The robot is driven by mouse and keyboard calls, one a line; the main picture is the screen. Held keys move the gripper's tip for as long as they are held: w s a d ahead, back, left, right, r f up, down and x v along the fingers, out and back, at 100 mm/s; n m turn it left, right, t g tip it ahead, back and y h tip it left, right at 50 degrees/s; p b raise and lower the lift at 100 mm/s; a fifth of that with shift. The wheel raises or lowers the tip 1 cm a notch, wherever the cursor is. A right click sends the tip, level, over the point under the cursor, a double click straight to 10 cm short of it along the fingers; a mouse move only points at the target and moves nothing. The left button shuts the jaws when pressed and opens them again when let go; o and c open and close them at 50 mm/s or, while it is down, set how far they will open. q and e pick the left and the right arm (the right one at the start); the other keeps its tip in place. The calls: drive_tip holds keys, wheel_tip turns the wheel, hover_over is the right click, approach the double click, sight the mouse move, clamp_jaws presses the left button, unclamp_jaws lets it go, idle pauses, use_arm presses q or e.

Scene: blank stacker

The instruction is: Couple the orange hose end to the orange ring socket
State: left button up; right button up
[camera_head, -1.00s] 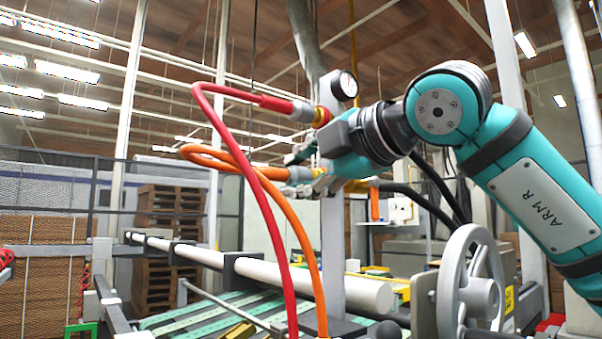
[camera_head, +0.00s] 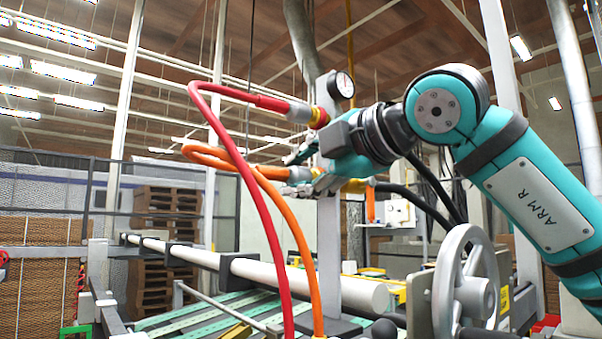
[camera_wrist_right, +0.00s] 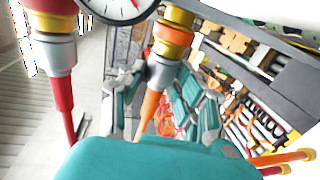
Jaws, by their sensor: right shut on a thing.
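The orange hose (camera_head: 288,215) loops up from below to its silver hose end (camera_head: 299,174), left of the post. My right gripper (camera_head: 308,168) is shut on that hose end. In the right wrist view the silver hose end (camera_wrist_right: 160,73) sits between the fingers, in line with the orange ring socket (camera_wrist_right: 174,34). The silver collar appears to meet the socket there; whether it is locked I cannot tell. In the head view my fingers and the post hide most of the socket. My left gripper is not in view.
A red hose (camera_head: 245,150) ends at a separate socket (camera_head: 318,116) just above, beside a round gauge (camera_head: 342,84) on the grey post (camera_head: 330,240). A handwheel (camera_head: 466,285) and a white roller (camera_head: 300,280) stand below. Stacked pallets (camera_head: 165,230) are behind.

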drive_tip(key=shift+d, duration=0.1)
idle(0.5)
drive_tip(key=o, duration=0.3)
drive_tip(key=shift+r, duration=0.1)
drive_tip(key=shift+o, duration=0.2)
drive_tip(key=o, duration=0.5)
drive_tip(key=shift+w, duration=0.1)
drive_tip(key=shift+c, duration=0.2)
drive_tip(key=o, duration=0.3)
drive_tip(key=shift+d, duration=0.15)
drive_tip(key=shift+c, duration=1)
